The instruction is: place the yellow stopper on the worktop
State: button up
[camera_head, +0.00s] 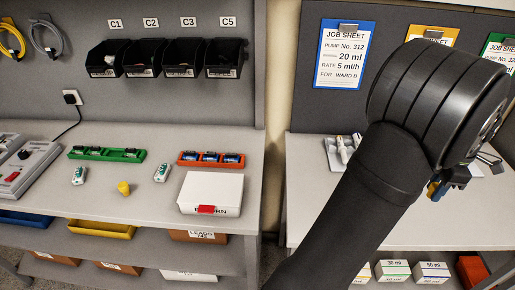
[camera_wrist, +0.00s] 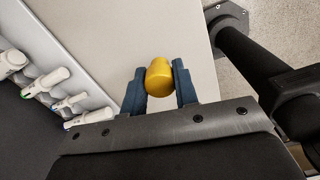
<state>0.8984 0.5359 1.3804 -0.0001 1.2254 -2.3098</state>
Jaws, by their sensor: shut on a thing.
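My gripper (camera_wrist: 159,82) is shut on a yellow stopper (camera_wrist: 159,75), held between its two blue fingers in the wrist view. In the head view the gripper (camera_head: 440,187) is mostly hidden behind my arm, with a bit of yellow at its fingers. Another yellow stopper (camera_head: 124,188) stands on the left-hand worktop (camera_head: 120,214).
The left bench has a green rack (camera_head: 106,154), an orange rack (camera_head: 211,159) and a white box (camera_head: 210,192). A job sheet (camera_head: 343,54) hangs on the right panel.

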jog(key=w+a+n, duration=0.1)
jog(key=w+a, duration=0.5)
jog(key=a, duration=0.6)
jog(key=w+a, duration=0.6)
jog(key=a, duration=0.6)
jog(key=w+a+n, duration=0.1)
jog(key=w+a, duration=0.5)
jog(key=a, duration=0.6)
jog(key=s+a+r+n, duration=0.15)
jog(key=a+n, duration=0.55)
jog(key=a, duration=1.7)
jog(key=s+a+r+n, duration=0.1)
jog(key=s+a+n, duration=0.45)
jog(key=a, duration=1.75)
jog(key=a+f, duration=0.2)
jog(key=a, duration=0.1)
jog(key=a+f+n, duration=0.1)
jog(key=a+f, duration=0.1)
jog(key=a, duration=0.2)
jog(key=a+f+n, duration=0.1)
jog(key=a+f, duration=0.1)
jog(key=a, duration=0.1)
jog(key=shift+s+a+f, duration=0.15)
jog(key=shift+a+f, duration=0.1)
jog(key=shift+f, duration=0.1)
jog(key=shift+s+a+f, duration=0.15)
jog(key=shift+a+f, duration=0.2)
jog(key=shift+a, duration=0.1)
jog(key=shift+f, duration=1.9)
